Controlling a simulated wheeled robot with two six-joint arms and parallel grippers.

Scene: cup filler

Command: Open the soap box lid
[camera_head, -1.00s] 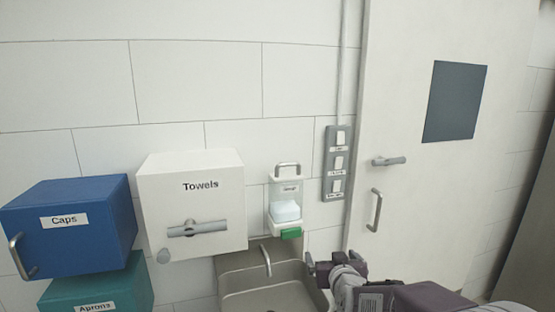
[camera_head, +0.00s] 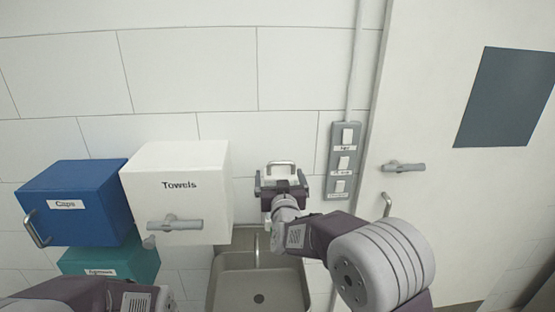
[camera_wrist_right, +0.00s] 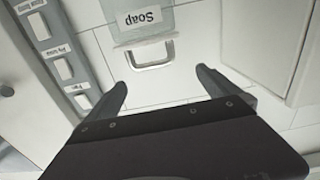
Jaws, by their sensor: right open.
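The white soap box (camera_head: 280,172) hangs on the tiled wall above the sink. Its metal lid handle (camera_head: 281,164) shows above my right gripper (camera_head: 282,187), which hides most of the box's front. In the right wrist view, which is upside down, the "Soap" label (camera_wrist_right: 140,18) and the handle (camera_wrist_right: 151,56) show. There my right gripper (camera_wrist_right: 163,82) is open, with its fingers spread apart and nothing between them; the handle lies just ahead of them. The lid looks shut. Part of my left arm shows at the lower left, but its gripper does not.
A white Towels box (camera_head: 190,215) is left of the soap box, with blue Caps (camera_head: 75,220) and teal Aprons (camera_head: 135,262) boxes farther left. A switch panel (camera_head: 342,160) and a door (camera_head: 425,110) are on the right. The sink (camera_head: 240,285) is below.

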